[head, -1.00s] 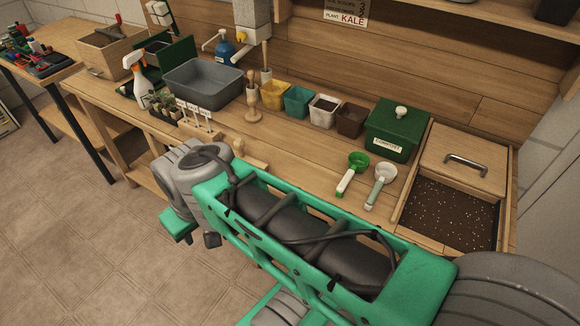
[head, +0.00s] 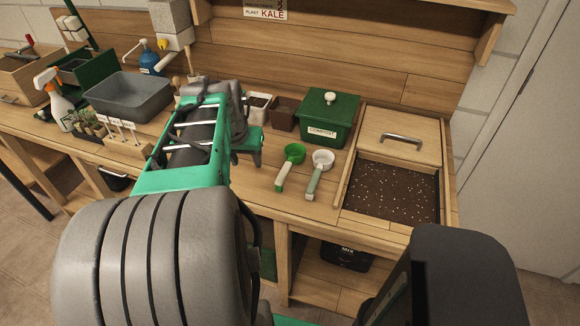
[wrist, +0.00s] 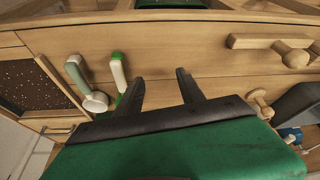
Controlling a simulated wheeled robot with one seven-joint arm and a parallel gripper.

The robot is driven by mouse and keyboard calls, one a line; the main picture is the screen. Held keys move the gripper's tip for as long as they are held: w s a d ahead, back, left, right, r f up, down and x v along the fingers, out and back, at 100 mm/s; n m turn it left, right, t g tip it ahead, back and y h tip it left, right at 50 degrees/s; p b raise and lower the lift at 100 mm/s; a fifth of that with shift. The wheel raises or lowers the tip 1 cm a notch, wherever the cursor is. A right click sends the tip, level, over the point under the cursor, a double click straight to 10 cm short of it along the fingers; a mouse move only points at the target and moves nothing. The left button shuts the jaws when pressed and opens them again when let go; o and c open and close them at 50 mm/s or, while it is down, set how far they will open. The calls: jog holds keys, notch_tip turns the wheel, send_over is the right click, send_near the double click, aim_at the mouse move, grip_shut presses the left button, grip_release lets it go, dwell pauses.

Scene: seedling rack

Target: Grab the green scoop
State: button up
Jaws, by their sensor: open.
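The green scoop (head: 293,154) lies on the wooden bench in front of the compost bin, with its white-and-green handle toward the front edge. In the wrist view its handle (wrist: 118,72) is just left of my left finger, which partly hides the bowl. My gripper (wrist: 160,76) is open and empty above the bench. The scoop is outside the jaws. In the head view my gripper is left of the scoop, and its fingers are mostly hidden.
A white scoop (head: 322,159) with a pale green handle lies close to the right of the green one. A green compost bin (head: 328,119) stands behind. A soil box (head: 395,191) with a wooden lid is at right. Small pots (head: 284,113) stand behind my gripper.

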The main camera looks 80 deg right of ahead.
aim_at(285, 167)
jog(key=s+d+m, duration=0.1)
jog(key=s, duration=0.2)
jog(key=s+d+f+m, duration=0.1)
jog(key=s+d, duration=0.1)
jog(key=s+d+m+g, duration=0.1)
jog(key=s, duration=0.2)
jog(key=shift+s+d+f, duration=0.2)
jog(key=shift+s+f, duration=0.1)
jog(key=x, duration=0.7)
jog(key=shift+w, duration=0.1)
grip_shut()
jog(key=shift+r, duration=0.1)
